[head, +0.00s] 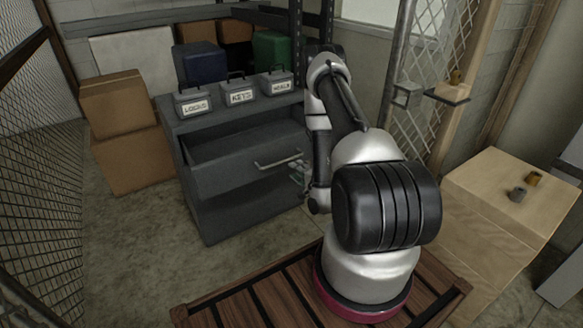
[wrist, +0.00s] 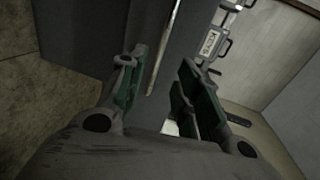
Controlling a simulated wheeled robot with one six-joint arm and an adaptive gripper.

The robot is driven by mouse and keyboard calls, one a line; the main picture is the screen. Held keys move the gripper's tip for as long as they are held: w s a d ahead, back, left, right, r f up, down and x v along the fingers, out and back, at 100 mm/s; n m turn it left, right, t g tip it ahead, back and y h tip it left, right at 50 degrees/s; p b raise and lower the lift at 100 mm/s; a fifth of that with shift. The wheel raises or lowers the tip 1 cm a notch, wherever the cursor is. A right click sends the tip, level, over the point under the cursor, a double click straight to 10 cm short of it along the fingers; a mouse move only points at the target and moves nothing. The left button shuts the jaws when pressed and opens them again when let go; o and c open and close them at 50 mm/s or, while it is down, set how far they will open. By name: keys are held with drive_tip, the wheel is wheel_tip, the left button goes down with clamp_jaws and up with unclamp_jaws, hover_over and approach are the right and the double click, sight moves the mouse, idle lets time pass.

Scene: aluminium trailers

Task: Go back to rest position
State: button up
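My gripper (head: 298,174) is beside the right end of the drawer handle (head: 279,160), partly hidden by my own arm in the head view. In the wrist view my gripper (wrist: 160,85) has its green-padded fingers apart, with nothing held. The silver handle (wrist: 164,48) shows between and beyond the fingertips; I cannot tell whether they touch it. The grey cabinet's top drawer (head: 235,150) is pulled open, and its visible inside looks empty.
Three labelled cases, locks (head: 194,103), keys (head: 239,95) and a third (head: 277,84), stand on the cabinet (head: 173,126). Cardboard boxes (head: 125,160) are at left. Mesh fencing (head: 40,210) borders the left.

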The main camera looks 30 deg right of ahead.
drive_tip(key=shift+s+r, duration=0.1)
drive_tip(key=shift+s, duration=0.3)
drive_tip(key=s+a+f+n+g, duration=0.1)
drive_tip(key=s+f+n+g, duration=0.35)
drive_tip(key=f, duration=0.45)
drive_tip(key=s+d+f+n+g, duration=0.15)
drive_tip(key=s+n+g, duration=0.25)
drive_tip(key=s+g, duration=0.45)
drive_tip(key=s+a+r+n, duration=0.3)
drive_tip(key=s+r, duration=0.2)
drive_tip(key=r, duration=1.2)
drive_tip(key=s+a+r+n+t, duration=0.1)
drive_tip(key=s+a+r+n, duration=0.2)
drive_tip(key=r, duration=1.4)
drive_tip(key=s+a+r+n, duration=0.3)
drive_tip(key=s+a+r, duration=0.2)
drive_tip(key=r, duration=1.2)
drive_tip(key=s, duration=0.2)
drive_tip(key=shift+s+a+r+t+h, duration=0.15)
drive_tip(key=shift+s+t+h, duration=0.15)
drive_tip(key=shift+s, duration=0.1)
